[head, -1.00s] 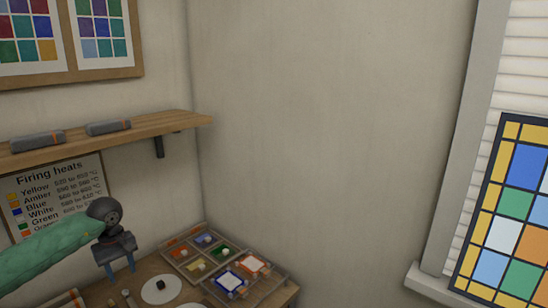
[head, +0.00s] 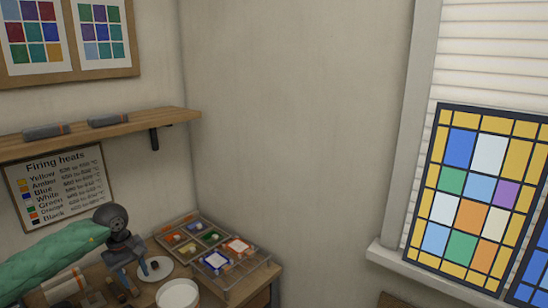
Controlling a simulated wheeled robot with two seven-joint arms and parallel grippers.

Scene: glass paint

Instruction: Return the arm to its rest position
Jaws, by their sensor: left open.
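My left arm, in a green sleeve, comes in from the left in the head view. My left gripper (head: 132,275) points down with its two blue fingers apart and nothing visible between them. It shows in front of the wooden worktable (head: 207,293), beside a white round plate (head: 164,273) with a small dark lump (head: 155,265) on it. I cannot tell its exact height above the table. My right gripper is not in view.
A divided tray (head: 255,265) with colours and framed pieces stands at the table's back right. A white bowl (head: 178,294) is at the front. A wooden shelf (head: 100,132) and a firing-heats chart (head: 60,187) are on the left wall. A stained-glass panel (head: 472,197) leans at the window.

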